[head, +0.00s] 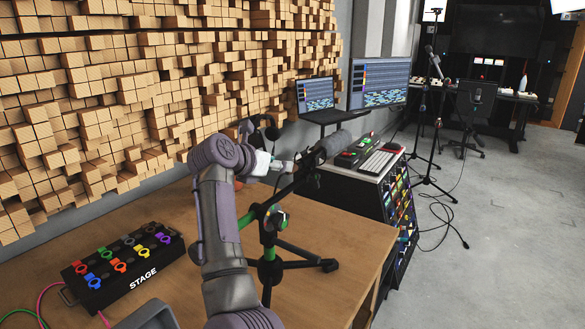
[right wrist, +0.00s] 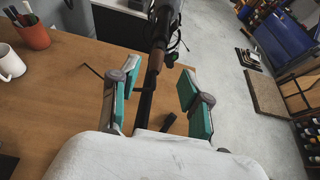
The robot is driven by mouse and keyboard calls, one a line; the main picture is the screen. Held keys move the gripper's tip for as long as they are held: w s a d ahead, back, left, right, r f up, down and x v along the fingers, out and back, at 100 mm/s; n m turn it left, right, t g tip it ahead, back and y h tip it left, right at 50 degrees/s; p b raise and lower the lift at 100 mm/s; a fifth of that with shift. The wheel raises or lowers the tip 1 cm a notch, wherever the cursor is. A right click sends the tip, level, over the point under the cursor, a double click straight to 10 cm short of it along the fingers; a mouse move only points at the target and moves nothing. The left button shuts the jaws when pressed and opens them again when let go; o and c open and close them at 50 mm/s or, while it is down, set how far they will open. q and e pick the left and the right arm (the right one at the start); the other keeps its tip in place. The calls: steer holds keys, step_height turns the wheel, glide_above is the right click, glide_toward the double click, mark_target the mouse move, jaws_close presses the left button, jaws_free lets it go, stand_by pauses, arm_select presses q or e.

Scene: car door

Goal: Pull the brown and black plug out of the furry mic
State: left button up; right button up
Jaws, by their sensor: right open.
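The grey furry mic (head: 335,143) is held on a black stand (head: 268,250) with green parts, on the wooden table. My right gripper (head: 286,167) is at the near end of the mic, small and partly hidden in the head view. In the right wrist view the gripper (right wrist: 158,78) is open, its two green-padded fingers apart. The brown and black plug (right wrist: 154,66) lies between the fingers, with a gap visible on each side. It lines up with the dark mic body (right wrist: 165,22) beyond. My left gripper is not in view.
A black pedal board (head: 122,265) with coloured switches lies on the table (head: 340,225) at left. A rack (head: 398,195) with a keyboard stands to the right. A white mug (right wrist: 10,64) and a red pen cup (right wrist: 32,34) show in the right wrist view.

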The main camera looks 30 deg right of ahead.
mark_target(295, 164)
steer(key=shift+w+d+f, duration=0.3)
steer(key=shift+d, duration=0.1)
steer(key=x, duration=0.3)
steer(key=shift+d+f, duration=0.1)
steer(key=shift+d, duration=0.15)
steer(key=b+x, duration=0.1)
steer(key=x, duration=0.2)
steer(key=shift+w, duration=0.1)
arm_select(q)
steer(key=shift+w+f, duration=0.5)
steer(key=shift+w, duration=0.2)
arm_select(e)
steer(key=shift+x, duration=0.85)
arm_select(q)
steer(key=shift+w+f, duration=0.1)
arm_select(e)
jaws_close()
